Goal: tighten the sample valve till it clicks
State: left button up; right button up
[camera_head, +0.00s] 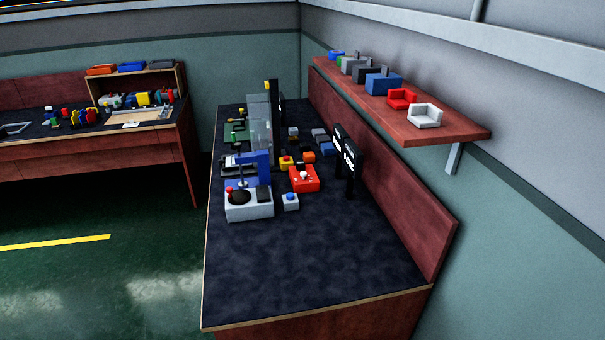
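I cannot make out which item is the sample valve. On the dark-topped bench (300,265) stands a grey base unit (250,210) with a blue upright, a black round part and a small red knob (229,190). Right of it is a small pale box with a blue button (290,201). Behind that is a red box (304,180) with a white knob on top. Neither of my grippers shows in the head view.
A clear upright panel (260,130) and black label stands (347,165) rise from the bench. A wall shelf (440,128) above holds several coloured blocks. A second bench (90,145) stands at the left. The near bench top and the green floor (100,275) are clear.

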aim_at(300, 165)
jog(key=j+u, duration=0.1)
jog(key=u, duration=2.15)
jog(key=i+z, duration=0.15)
jog(key=i, duration=0.4)
jog(key=i+j+z, duration=0.15)
jog(key=i, duration=0.4)
jog(key=i+j+z, duration=0.15)
jog(key=i, duration=0.4)
jog(key=i+l+z, duration=0.15)
jog(key=i+z, duration=0.25)
jog(key=i, duration=0.2)
jog(key=i+z, duration=0.45)
jog(key=i+j+z, duration=0.25)
jog(key=i+z, duration=0.15)
jog(key=i, duration=0.3)
jog(key=i+u, duration=0.1)
jog(key=i, duration=0.75)
jog(key=i+l+u, duration=0.1)
jog(key=i, duration=0.7)
jog(key=i+j+z, duration=0.1)
jog(key=i+z, duration=0.25)
jog(key=i, duration=0.15)
jog(key=i+j+z, duration=0.3)
jog(key=i, duration=0.15)
jog(key=z, duration=1.85)
